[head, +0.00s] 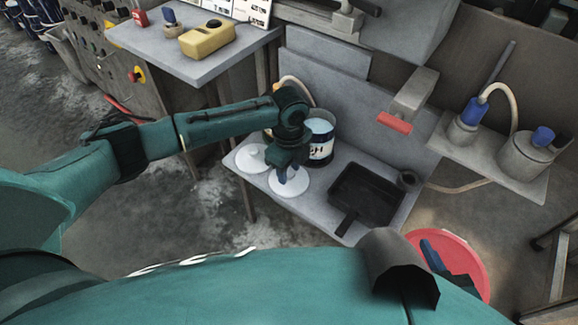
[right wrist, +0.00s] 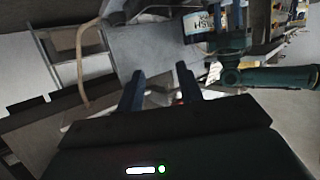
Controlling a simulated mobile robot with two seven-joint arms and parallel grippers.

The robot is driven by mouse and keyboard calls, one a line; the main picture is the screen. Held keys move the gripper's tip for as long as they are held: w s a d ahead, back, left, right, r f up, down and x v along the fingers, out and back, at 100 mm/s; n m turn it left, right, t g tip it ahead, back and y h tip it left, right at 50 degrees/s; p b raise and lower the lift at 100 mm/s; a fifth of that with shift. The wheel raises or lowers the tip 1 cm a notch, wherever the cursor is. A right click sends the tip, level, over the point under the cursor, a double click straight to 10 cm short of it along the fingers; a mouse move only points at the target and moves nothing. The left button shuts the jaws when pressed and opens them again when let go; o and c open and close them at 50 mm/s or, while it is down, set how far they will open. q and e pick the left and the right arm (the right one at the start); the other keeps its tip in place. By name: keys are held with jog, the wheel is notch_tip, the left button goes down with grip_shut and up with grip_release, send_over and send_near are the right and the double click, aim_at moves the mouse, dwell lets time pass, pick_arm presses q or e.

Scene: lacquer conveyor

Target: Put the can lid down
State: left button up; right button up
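In the head view a round white can lid (head: 300,188) is directly below my left gripper (head: 287,179). The blue fingers point down at its middle and cover that part. I cannot tell whether they grip it, or whether the lid lies on the grey bench (head: 336,158) or just above it.
A second white round piece (head: 248,160) lies left of the lid. A black tray (head: 366,195) with a handle is on the right of the bench. A red bucket (head: 472,262) is at the lower right. A shelf with pots (head: 522,158) stands at the right.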

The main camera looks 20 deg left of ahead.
aim_at(289, 172)
pick_arm(q)
jog(key=shift+o, duration=0.8)
notch_tip(289, 172, up, 12)
jog(key=p, duration=0.3)
jog(key=s+d+f+n+t+h, duration=0.5)
jog(key=s+d+h, duration=0.4)
jog(key=d, duration=0.5)
jog(key=s+a+r+n+t+y, duration=0.2)
jog(key=s+a+r+n+t, duration=0.1)
jog(key=a+n, duration=0.4)
jog(key=s+a+r+n+t+y, duration=0.2)
jog(key=s+a+r+n+t, duration=0.1)
jog(key=s+a+n+t, duration=0.3)
jog(key=shift+s+a+r+n, duration=0.15)
jog(key=shift+s+a+n, duration=0.2)
jog(key=shift+a+n, duration=0.3)
pick_arm(e)
jog(key=r, duration=0.1)
jog(key=d+r, duration=0.1)
jog(key=r+m, duration=0.1)
jog(key=shift+s+d+r, duration=0.15)
jog(key=shift+s+r, duration=0.15)
jog(key=shift+s, duration=0.1)
pick_arm(q)
jog(key=shift+p, duration=0.3)
pick_arm(e)
jog(key=shift+r, duration=0.15)
